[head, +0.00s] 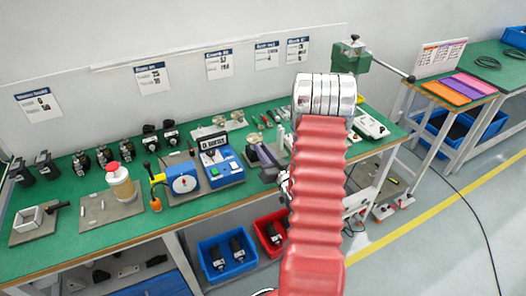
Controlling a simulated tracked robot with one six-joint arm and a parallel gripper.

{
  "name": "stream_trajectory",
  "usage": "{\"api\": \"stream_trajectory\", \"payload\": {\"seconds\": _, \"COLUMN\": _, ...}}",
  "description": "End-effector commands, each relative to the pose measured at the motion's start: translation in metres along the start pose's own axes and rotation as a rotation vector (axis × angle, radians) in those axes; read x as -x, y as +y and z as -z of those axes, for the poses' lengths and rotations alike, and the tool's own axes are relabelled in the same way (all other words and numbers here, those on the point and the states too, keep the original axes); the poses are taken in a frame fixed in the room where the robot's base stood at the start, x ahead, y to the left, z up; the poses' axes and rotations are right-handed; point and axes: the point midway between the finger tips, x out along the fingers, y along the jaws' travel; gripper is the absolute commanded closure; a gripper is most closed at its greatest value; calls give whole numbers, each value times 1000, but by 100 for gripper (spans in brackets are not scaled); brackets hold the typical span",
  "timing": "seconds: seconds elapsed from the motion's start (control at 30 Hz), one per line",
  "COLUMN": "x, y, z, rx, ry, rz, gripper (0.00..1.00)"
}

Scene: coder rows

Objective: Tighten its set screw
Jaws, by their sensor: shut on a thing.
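My red ribbed arm with silver rings fills the middle right of the head view. Several black encoders (103,157) stand in a row along the back left of the bench. No set screw can be made out. Part of the bench is hidden behind my arm.
Blue and red bins (226,262) stand below. A second table (470,85) stands right; a cable crosses the floor.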

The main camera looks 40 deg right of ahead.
Motion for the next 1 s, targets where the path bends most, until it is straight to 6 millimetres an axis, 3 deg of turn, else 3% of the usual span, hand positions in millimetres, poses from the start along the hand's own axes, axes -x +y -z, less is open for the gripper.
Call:
{"api": "stream_trajectory", "payload": {"seconds": 0.3, "x": 0, "y": 0, "z": 0, "rx": 1, "ry": 0, "rz": -1, "gripper": 64}}
{"api": "stream_trajectory", "payload": {"seconds": 0.63, "x": 4, "y": 1, "z": 0, "rx": 1, "ry": 0, "rz": -1, "gripper": 64}}
{"api": "stream_trajectory", "payload": {"seconds": 0.77, "x": 15, "y": 1, "z": 0, "rx": 1, "ry": 0, "rz": -1, "gripper": 64}}
{"api": "stream_trajectory", "payload": {"seconds": 1.0, "x": 53, "y": 2, "z": -1, "rx": -1, "ry": -1, "rz": -4, "gripper": 64}}
